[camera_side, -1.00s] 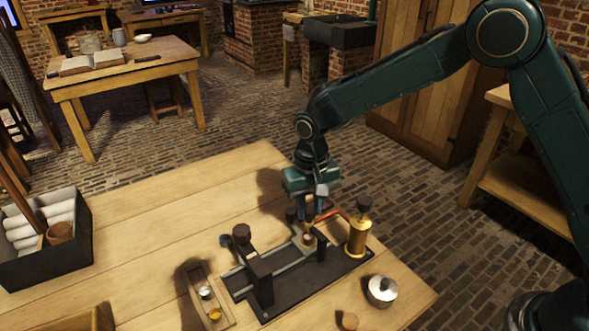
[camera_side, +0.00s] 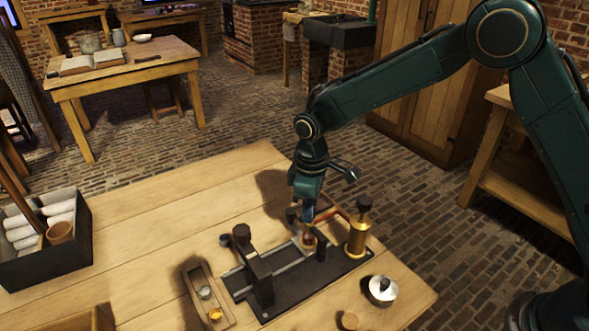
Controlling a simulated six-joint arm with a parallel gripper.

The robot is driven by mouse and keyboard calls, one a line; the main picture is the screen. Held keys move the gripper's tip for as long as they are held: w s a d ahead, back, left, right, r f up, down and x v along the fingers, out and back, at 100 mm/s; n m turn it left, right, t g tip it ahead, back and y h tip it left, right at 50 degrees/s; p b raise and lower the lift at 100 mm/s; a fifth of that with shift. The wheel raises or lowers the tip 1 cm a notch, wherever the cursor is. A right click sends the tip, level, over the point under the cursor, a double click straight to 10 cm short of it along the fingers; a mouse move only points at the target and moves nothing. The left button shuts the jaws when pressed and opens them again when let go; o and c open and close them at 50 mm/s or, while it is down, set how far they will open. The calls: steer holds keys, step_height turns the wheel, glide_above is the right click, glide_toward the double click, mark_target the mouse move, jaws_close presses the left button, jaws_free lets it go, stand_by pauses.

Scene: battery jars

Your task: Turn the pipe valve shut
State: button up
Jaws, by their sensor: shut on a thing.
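A black rig plate (camera_side: 322,277) lies on the wooden table and carries a grey pipe (camera_side: 287,256) between dark supports. A brass cylinder with a dark knob (camera_side: 358,238) stands at the plate's right end. A red lever or tube (camera_side: 335,214) runs from the cylinder toward the brass fitting (camera_side: 309,239) on the pipe. My gripper (camera_side: 308,216) points down over this fitting and is shut on a part there, which I take to be the valve. The fingers hide most of that part, so its exact angle cannot be told.
A dark upright clamp with a knob (camera_side: 255,262) stands on the plate's left. A small wooden tray (camera_side: 215,300), a round metal tin (camera_side: 382,290) and a cork (camera_side: 349,321) lie nearby. A black box of white rolls (camera_side: 75,255) is far left. The table's middle left is clear.

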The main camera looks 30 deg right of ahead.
steer(key=shift+r+n, duration=0.1)
steer(key=shift+n, duration=1.2)
steer(key=o, duration=1)
step_height(320, 180, up, 14)
